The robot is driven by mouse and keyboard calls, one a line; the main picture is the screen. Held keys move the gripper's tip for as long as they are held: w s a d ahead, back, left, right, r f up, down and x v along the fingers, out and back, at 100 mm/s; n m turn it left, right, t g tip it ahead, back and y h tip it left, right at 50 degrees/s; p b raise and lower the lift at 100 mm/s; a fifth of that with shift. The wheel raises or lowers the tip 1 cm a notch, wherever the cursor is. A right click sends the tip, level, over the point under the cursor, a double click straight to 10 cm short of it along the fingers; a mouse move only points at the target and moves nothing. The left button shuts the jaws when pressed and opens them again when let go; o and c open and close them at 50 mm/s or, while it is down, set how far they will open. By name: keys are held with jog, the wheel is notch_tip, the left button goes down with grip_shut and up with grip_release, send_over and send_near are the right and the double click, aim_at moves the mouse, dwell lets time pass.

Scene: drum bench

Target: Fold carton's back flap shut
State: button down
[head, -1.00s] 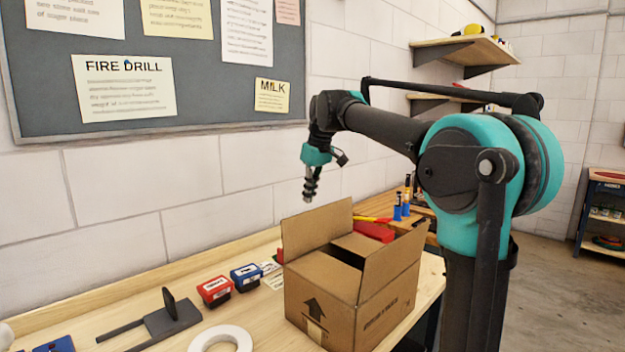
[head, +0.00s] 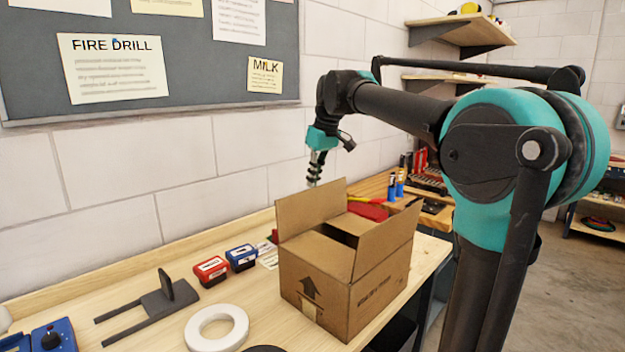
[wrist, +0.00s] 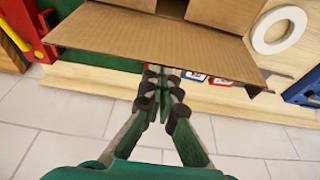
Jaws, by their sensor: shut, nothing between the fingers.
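The open cardboard carton (head: 318,282) stands on the bench. Its back flap (head: 308,207) stands up on the wall side, and it also spans the top of the wrist view (wrist: 120,38). The opposite flap (head: 385,240) also stands up. The two end flaps (head: 320,255) lie folded inward, with a dark gap between them. My gripper (head: 314,183) is shut and empty, pointing down on the wall side of the back flap, at its top edge. In the wrist view its fingertips (wrist: 165,75) overlap the flap's edge. I cannot tell whether they touch it.
A white ring (head: 216,328), a dark grey bracket (head: 160,302), and red (head: 211,270) and blue (head: 242,257) boxes lie left of the carton. Red tools (head: 370,210) lie behind it. The wall (head: 110,200) is close behind the bench.

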jog(key=shift+s+d, duration=0.2)
jog(key=shift+d, duration=0.15)
jog(key=shift+s+d+t+y, duration=0.5)
jog(key=shift+s+d+t, duration=0.05)
jog(key=shift+s+t, duration=0.05)
jog(key=s+d+f+t+y, duration=0.2)
jog(key=s+d+f, duration=0.6)
jog(key=s+f, duration=0.1)
jog(key=shift+d+f, duration=0.3)
jog(key=shift+d, duration=0.05)
jog(key=shift+w+a, duration=0.1)
dwell(0.6)
